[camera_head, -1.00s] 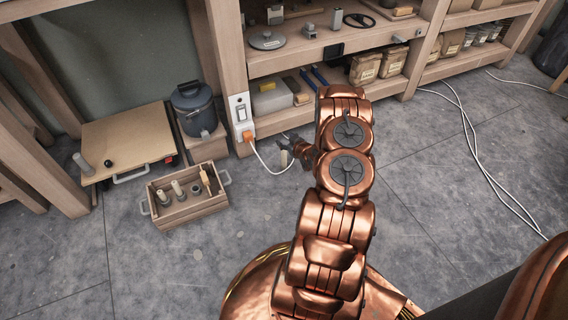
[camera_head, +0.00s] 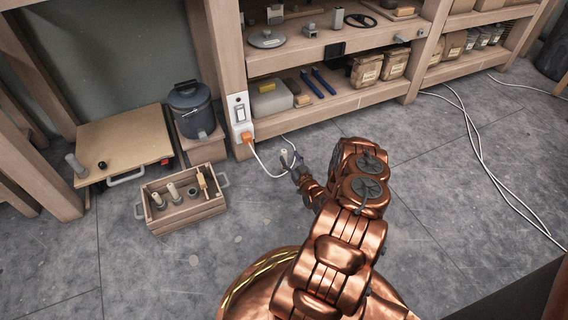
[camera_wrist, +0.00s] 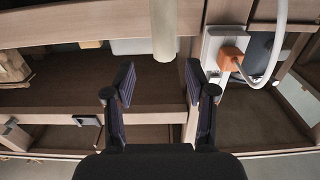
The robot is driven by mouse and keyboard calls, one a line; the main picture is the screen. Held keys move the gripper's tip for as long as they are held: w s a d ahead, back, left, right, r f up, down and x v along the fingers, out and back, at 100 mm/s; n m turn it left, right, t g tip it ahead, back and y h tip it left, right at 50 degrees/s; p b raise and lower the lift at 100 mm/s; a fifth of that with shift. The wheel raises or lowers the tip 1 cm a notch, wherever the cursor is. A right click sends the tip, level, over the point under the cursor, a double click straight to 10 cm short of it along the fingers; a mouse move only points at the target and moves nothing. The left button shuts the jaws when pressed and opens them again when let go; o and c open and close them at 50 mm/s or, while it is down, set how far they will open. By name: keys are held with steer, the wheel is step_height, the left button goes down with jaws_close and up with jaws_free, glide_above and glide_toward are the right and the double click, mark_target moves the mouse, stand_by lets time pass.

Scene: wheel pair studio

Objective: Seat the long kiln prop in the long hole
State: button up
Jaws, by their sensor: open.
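A cream cylindrical prop (camera_head: 284,156) shows at my gripper (camera_head: 293,167) in the head view, in front of the shelf. In the wrist view the prop (camera_wrist: 163,30) comes in from the top edge. Its end lies near the open fingertips of my gripper (camera_wrist: 160,82), with no finger closed on it. Its other end is out of view. I cannot tell which hole is the long one.
A wooden crate (camera_head: 190,217) on the floor holds several upright cylinders and a wooden-handled tool. A lidded dark pot (camera_head: 192,107) stands behind it. An orange plug (camera_head: 246,138) and white cord are close to my gripper. Floor is clear between crate and arm.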

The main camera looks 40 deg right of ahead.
mark_target(285, 153)
steer(key=b+x, duration=0.1)
steer(key=x, duration=0.1)
steer(key=b+x, duration=0.1)
steer(key=x, duration=0.1)
steer(key=shift+a+f, duration=0.15)
steer(key=shift+a, duration=0.1)
steer(key=shift+w+d, duration=0.2)
steer(key=shift+w, duration=0.4)
steer(key=shift+c, duration=0.2)
jaws_close()
